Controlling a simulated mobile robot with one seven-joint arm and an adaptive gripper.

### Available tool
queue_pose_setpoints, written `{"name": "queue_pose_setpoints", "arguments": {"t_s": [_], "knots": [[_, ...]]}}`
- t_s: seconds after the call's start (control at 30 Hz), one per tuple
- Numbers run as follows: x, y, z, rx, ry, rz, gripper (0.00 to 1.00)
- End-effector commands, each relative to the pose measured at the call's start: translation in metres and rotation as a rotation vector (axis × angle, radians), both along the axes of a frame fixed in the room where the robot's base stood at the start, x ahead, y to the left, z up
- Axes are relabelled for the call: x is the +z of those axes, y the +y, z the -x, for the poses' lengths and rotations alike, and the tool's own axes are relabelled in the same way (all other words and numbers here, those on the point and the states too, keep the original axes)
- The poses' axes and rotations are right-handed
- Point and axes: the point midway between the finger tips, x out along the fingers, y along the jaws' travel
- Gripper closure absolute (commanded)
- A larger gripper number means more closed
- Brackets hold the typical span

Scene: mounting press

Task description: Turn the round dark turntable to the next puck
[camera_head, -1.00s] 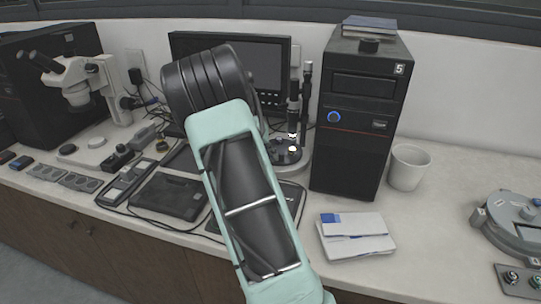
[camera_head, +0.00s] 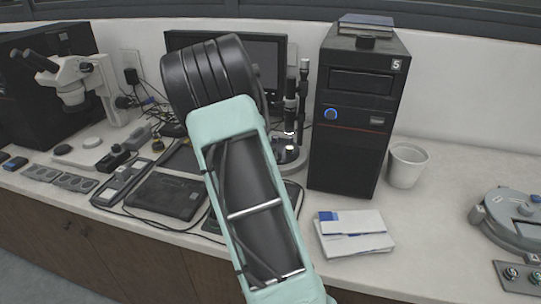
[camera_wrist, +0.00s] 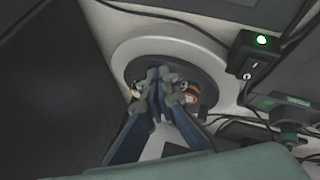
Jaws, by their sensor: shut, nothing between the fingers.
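The round dark turntable (camera_wrist: 192,62) shows in the wrist view on a wider pale round base (camera_wrist: 143,34). Small copper-coloured pucks sit at its right (camera_wrist: 192,92) and left (camera_wrist: 135,89) sides. My gripper (camera_wrist: 160,78) is shut and empty. Its fingertips overlap the turntable in this view, between the two pucks, and hide its middle and near part. I cannot tell whether they touch it. In the head view, the stand with the turntable (camera_head: 287,156) shows partly beside my arm, with a lit spot on it. My gripper is hidden there behind my arm.
A black computer tower (camera_head: 345,150) stands right of the turntable, with a white cup (camera_head: 406,165) beyond. A monitor (camera_head: 268,58) stands behind. A black switch box with a green light (camera_wrist: 255,53) and cables lie close to the turntable's base. White booklets (camera_head: 352,233) lie in front.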

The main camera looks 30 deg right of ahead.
Motion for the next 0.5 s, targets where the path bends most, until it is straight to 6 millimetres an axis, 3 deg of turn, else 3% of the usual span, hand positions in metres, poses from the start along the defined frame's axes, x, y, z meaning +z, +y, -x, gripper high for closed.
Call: {"name": "queue_pose_setpoints", "arguments": {"t_s": [0.5], "knots": [[-0.001, -0.013, 0.012, 0.179, 0.0, 0.0, 1.0]]}}
